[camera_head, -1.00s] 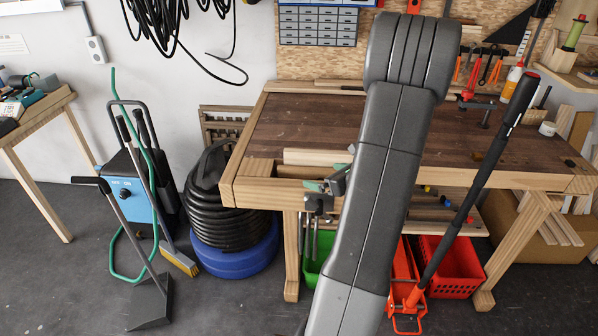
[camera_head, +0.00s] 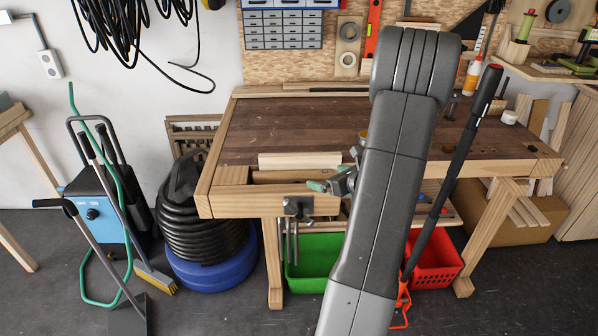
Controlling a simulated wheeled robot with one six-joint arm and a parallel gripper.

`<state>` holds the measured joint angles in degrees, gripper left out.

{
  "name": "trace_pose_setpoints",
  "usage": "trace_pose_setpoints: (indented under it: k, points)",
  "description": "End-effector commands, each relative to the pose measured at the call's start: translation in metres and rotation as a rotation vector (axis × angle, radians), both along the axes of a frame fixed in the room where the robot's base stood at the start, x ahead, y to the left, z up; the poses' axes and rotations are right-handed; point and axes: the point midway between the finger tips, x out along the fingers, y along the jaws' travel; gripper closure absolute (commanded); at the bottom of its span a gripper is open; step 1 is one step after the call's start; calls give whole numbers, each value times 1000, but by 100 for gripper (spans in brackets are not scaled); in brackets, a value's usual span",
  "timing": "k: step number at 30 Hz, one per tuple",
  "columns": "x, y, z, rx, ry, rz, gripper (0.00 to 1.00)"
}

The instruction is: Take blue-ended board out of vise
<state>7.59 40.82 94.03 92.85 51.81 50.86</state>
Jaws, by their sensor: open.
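A pale wooden board (camera_head: 299,161) lies level along the front left of the workbench, at the vise (camera_head: 298,207). The vise's dark metal hardware sits on the bench's front edge, below the board. My gripper (camera_head: 331,178), with teal finger tips, is open just right of the vise hardware and in front of the board's right part. It appears empty and apart from the board. My arm partly covers it.
The workbench (camera_head: 270,126) top is mostly clear on the left. A green bin (camera_head: 314,256) and a red crate (camera_head: 436,262) stand beneath it. A black-handled red tool (camera_head: 450,170) leans at the right. A coiled black hose on a blue base (camera_head: 210,268) stands left of the bench.

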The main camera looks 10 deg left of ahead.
Motion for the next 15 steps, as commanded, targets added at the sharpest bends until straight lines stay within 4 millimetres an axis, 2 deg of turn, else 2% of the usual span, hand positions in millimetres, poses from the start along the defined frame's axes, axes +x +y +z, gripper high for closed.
trace_pose_setpoints:
  k: [7, 15]
  points:
    - [-8, -10, 7, 0, 0, -1, 0]
    - [-37, -48, 30, 0, 0, -3, 0]
